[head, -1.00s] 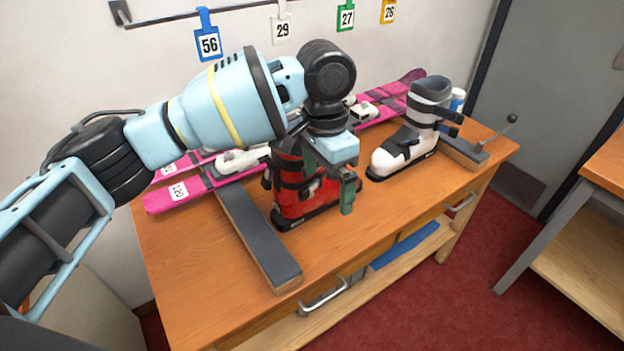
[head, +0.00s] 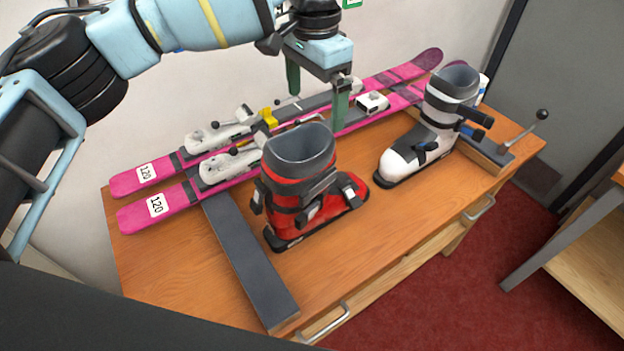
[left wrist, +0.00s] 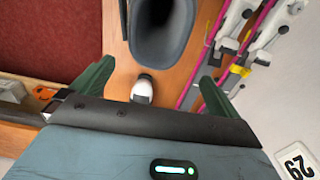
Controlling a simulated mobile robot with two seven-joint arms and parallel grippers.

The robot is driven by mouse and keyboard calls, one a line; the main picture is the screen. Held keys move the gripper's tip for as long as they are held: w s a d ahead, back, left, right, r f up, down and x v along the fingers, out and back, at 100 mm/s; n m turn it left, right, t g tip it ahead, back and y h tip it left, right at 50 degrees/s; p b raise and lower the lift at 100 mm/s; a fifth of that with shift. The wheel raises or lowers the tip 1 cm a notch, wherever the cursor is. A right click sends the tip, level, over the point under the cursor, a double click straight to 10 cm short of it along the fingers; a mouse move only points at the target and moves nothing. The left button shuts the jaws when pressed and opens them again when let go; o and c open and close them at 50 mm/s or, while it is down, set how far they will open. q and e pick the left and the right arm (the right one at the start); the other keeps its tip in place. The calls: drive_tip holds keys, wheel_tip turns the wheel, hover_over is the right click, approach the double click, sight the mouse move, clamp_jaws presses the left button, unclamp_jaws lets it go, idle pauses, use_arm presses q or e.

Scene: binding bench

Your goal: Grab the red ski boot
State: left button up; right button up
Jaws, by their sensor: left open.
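The red ski boot (head: 318,205) stands upright on the wooden bench, with a grey cuff and black buckles. My left gripper (head: 317,92) is open and empty, with green fingers; in the head view it shows above and behind the boot, over the skis, apart from the boot. In the left wrist view, the fingers (left wrist: 154,85) are spread apart, and a grey boot cuff (left wrist: 162,35), which appears to be the red boot's, lies ahead of them. The red shell is hidden there. My right gripper is out of view.
A white ski boot (head: 415,150) with a grey cuff stands to the right; its toe also shows in the left wrist view (left wrist: 142,90). Pink skis (head: 135,215) with bindings lie behind, across dark bars (head: 245,255). Bench space in front of the boots is clear.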

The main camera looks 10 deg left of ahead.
use_arm(q)
drive_tip(key=f, duration=0.2)
drive_tip(key=s+f, duration=0.1)
drive_tip(key=f, duration=0.4)
drive_tip(key=shift+s+a+f, duration=0.15)
drive_tip(key=shift+s+f, duration=0.05)
drive_tip(key=shift+s, duration=0.05)
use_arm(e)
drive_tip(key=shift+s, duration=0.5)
use_arm(q)
drive_tip(key=shift+c, duration=1.1)
drive_tip(key=c, duration=1.5)
drive_tip(key=shift+r, duration=0.15)
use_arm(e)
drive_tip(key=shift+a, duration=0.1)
